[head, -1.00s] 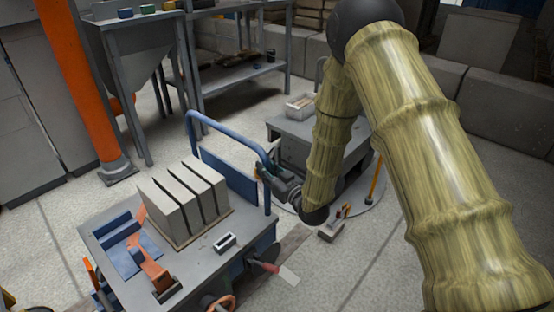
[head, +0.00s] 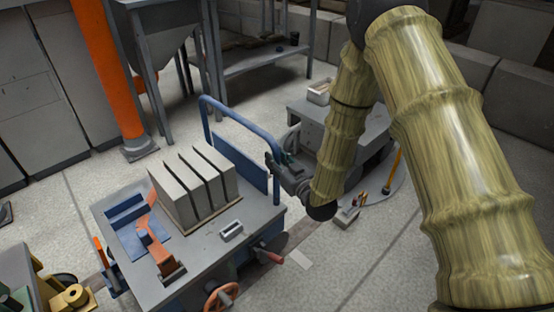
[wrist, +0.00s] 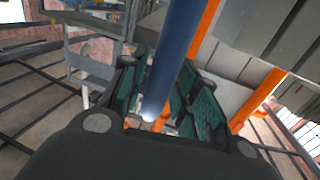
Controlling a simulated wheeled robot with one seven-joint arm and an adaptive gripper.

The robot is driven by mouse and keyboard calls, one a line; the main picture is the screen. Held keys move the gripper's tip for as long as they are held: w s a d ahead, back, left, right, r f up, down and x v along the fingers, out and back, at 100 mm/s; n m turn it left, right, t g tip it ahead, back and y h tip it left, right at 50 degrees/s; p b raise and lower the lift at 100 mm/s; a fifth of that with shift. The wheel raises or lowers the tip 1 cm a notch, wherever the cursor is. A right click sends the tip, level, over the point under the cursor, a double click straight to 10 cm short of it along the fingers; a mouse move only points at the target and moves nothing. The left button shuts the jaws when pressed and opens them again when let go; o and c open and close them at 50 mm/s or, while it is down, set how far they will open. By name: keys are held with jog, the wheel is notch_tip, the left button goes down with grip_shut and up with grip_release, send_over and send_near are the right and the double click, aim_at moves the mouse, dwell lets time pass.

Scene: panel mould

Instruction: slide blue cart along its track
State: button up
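The blue cart (head: 165,282) has a grey top and stands at lower left in the head view. Its blue tubular handle (head: 225,112) rises at its far right end. My gripper (head: 276,160) is at the handle's right upright. In the wrist view, the blue bar (wrist: 176,58) runs between my gripper's (wrist: 158,95) two teal-padded fingers. The fingers look spread around the bar, with some gap on its left side. Contact with the pads cannot be made out. The track under the cart is mostly hidden.
Grey slabs (head: 195,190) stand on the cart top beside an orange clamp (head: 158,248). An orange post (head: 105,70) stands behind at left. A grey table (head: 312,112) stands close beyond my gripper. A small box (head: 346,216) lies on the floor at right.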

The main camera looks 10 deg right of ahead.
jog(key=shift+o, duration=0.4)
jog(key=v, duration=1.2)
dwell(0.4)
